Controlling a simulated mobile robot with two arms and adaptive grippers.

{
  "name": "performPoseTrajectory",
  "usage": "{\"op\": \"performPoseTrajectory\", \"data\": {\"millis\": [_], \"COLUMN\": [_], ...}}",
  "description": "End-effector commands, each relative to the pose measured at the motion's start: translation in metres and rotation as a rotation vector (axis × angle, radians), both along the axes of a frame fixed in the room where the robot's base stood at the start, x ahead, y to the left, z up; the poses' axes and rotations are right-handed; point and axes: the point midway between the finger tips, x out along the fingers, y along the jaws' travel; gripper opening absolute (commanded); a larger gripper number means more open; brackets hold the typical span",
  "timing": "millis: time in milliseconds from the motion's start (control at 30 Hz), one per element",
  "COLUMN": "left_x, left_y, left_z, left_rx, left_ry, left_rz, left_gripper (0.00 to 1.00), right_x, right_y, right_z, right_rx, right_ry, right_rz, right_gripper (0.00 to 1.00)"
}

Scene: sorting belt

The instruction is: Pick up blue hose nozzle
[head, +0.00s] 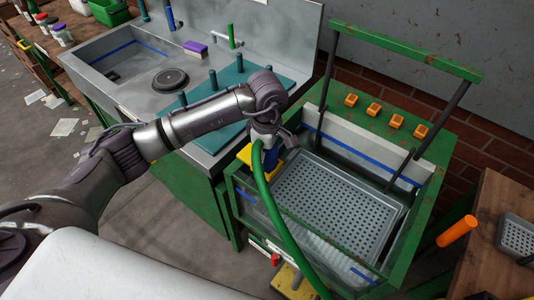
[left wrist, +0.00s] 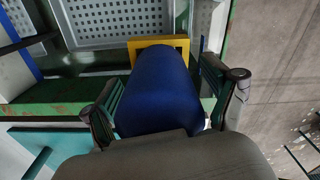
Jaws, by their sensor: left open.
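The blue hose nozzle (left wrist: 160,88) fills the middle of the left wrist view, in front of a yellow bracket (left wrist: 180,42). In the head view a small part of the nozzle (head: 271,157) shows under my left gripper (head: 270,137), beside the yellow bracket (head: 243,158). My left gripper is open, with one finger on each side of the nozzle in the left wrist view (left wrist: 165,95). I cannot tell whether the fingers touch it. A green hose (head: 272,208) hangs from just below the gripper. My right gripper is not in view.
A perforated grey tray (head: 335,200) lies in the green-framed basin, with a green-handled frame (head: 410,52) above it. A steel sink (head: 130,62) and a teal pegged rack (head: 240,85) stand to the left. A wooden table (head: 485,240) stands at the right.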

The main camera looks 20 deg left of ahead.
Motion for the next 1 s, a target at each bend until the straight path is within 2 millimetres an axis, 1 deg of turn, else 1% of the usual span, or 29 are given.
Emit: {"op": "performPoseTrajectory", "data": {"millis": [100,133,467,500,533,733,833,967,1000], "left_x": [0.000,0.000,0.000,0.000,0.000,0.000,0.001,0.001,0.002], "left_y": [0.000,0.000,0.000,0.000,0.000,0.000,0.000,0.000,0.000], "left_z": [0.000,0.000,0.000,0.000,0.000,0.001,0.005,0.024,0.032], "left_rx": [0.000,0.000,-0.001,-0.001,-0.001,-0.001,-0.002,-0.002,-0.002], "left_ry": [0.000,0.000,0.000,0.000,0.000,-0.001,-0.002,-0.006,-0.008], "left_rz": [0.000,0.000,0.000,0.000,0.000,0.000,0.000,0.000,0.000], "left_gripper": [0.87,0.85,0.30,0.23,0.22,0.21,0.21,0.21,0.21], "right_x": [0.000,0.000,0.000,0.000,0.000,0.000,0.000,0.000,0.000], "right_y": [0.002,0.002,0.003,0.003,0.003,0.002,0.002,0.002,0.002], "right_z": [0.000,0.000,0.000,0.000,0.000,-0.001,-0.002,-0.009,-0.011], "right_rx": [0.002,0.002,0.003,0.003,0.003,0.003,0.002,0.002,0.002], "right_ry": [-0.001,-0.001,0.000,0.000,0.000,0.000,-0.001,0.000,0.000], "right_rz": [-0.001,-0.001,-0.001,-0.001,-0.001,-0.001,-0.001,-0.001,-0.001], "right_gripper": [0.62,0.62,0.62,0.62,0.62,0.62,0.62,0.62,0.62]}}
